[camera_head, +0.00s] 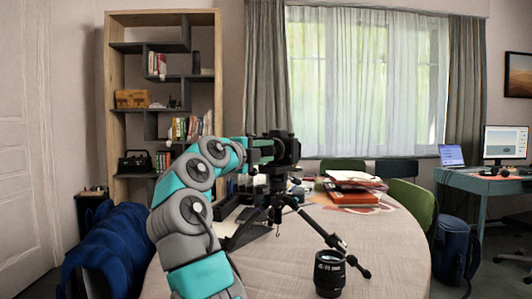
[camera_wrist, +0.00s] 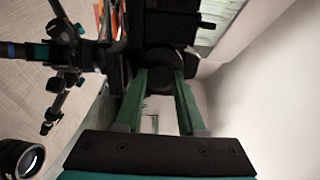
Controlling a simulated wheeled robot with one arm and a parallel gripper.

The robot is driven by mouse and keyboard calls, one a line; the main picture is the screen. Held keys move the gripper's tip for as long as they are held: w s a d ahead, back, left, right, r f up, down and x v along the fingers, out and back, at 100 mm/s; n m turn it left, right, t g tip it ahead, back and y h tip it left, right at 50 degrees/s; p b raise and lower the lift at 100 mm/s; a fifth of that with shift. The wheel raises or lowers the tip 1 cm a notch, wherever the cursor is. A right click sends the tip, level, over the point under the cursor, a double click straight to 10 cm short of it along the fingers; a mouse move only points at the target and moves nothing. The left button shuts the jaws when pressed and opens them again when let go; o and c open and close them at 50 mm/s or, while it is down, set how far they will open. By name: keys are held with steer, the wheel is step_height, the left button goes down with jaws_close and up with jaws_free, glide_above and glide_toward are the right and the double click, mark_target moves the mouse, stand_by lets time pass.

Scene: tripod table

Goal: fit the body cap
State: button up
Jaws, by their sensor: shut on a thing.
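The black camera (camera_head: 287,147) sits on top of a small black tripod (camera_head: 283,198) on the round table. In the wrist view the dark camera body (camera_wrist: 178,22) fills the top middle. My gripper (camera_head: 268,150) is right beside the camera's left side. In the wrist view my gripper (camera_wrist: 160,78) has its green fingers closed on a dark round body cap (camera_wrist: 160,82), at or very near the camera. Whether the cap touches or sits in the mount cannot be told. A detached black lens (camera_head: 330,275) stands upright on the table, also at lower left in the wrist view (camera_wrist: 18,158).
The table (camera_head: 390,255) has clear cloth at its front right. A tripod leg (camera_head: 345,248) reaches toward the lens. Books and papers (camera_head: 354,190) lie behind, on the right. A blue chair (camera_head: 105,255) and a green chair (camera_head: 412,203) stand at the table's edge.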

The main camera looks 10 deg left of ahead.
jaws_close()
steer(key=shift+w+f+p, duration=0.1)
steer(key=shift+p, duration=0.25)
stand_by(0.3)
steer(key=shift+p, duration=0.4)
steer(key=o, duration=1)
jaws_free()
steer(key=shift+c, duration=0.2)
steer(key=shift+c, duration=0.2)
steer(key=shift+o, duration=1)
